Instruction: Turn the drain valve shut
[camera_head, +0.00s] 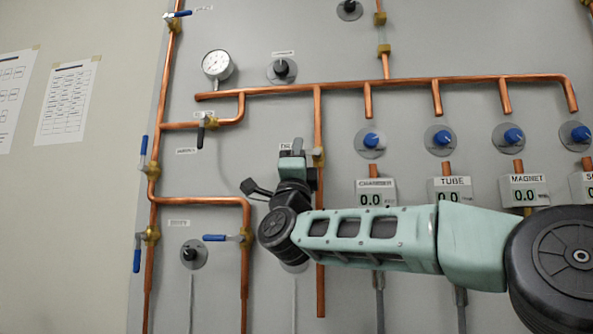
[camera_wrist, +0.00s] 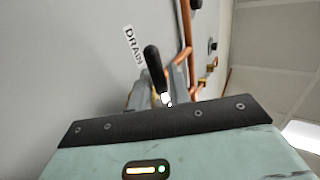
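The drain valve shows in the wrist view as a black lever handle (camera_wrist: 155,68) beside a label reading DRAIN (camera_wrist: 133,46). My gripper (camera_head: 297,148) is up at the panel in front of the valve and hides the handle there. In the wrist view, grey finger parts of my gripper (camera_wrist: 160,92) lie around the handle's lower end. I cannot tell whether they touch or clamp it.
Copper pipes (camera_head: 430,82) run over the grey panel. A gauge (camera_head: 217,64), a black-handled valve (camera_head: 201,133) and blue-handled valves (camera_head: 214,238) are to the left. Blue knobs (camera_head: 370,140) and digital readouts (camera_head: 376,193) are to the right, near my arm.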

